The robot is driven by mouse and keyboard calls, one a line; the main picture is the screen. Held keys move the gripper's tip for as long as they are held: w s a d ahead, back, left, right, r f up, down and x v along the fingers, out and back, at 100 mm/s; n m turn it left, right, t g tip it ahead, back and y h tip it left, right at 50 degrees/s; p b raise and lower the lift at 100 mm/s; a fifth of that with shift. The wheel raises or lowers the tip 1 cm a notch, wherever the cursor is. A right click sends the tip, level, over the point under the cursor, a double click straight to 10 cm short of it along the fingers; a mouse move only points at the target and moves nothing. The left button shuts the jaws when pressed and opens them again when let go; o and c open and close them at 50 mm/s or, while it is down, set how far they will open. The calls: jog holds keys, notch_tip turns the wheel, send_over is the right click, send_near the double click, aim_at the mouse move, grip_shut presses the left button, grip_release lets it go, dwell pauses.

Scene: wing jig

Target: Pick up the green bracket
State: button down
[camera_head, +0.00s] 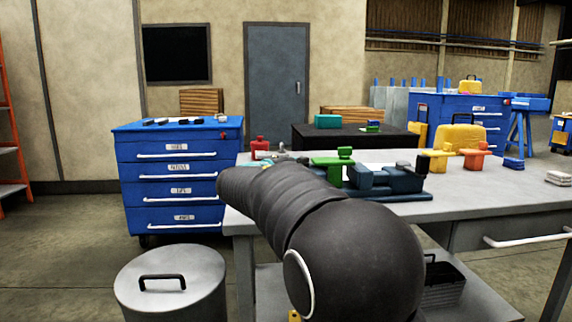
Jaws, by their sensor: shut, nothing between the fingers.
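A green bracket (334,165) stands on the grey workbench (480,195), just left of a dark blue fixture (372,179). It has a flat top with a small block on it, and its lower part is partly hidden behind my arm. My dark, ribbed arm reaches from the lower right up to the left edge of the bench and covers part of the bench top. My gripper cannot be made out; the arm's far end hides it.
A yellow bracket (438,160) and an orange bracket (474,156) stand right of the fixture. A blue drawer cabinet (178,176) and a lidded grey bin (170,281) are to the left.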

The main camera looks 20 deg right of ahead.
aim_at(332, 172)
jog(key=shift+s+d, duration=0.1)
jog(key=shift+d, duration=0.25)
jog(key=shift+s+d+f+b, duration=0.15)
jog(key=shift+s+d+b, duration=0.05)
jog(key=shift+d+b, duration=0.4)
jog(key=shift+s+d+b, duration=0.1)
jog(key=shift+d+b, duration=0.25)
jog(key=shift+b, duration=0.1)
jog(key=shift+r, duration=0.2)
jog(key=shift+a, duration=0.1)
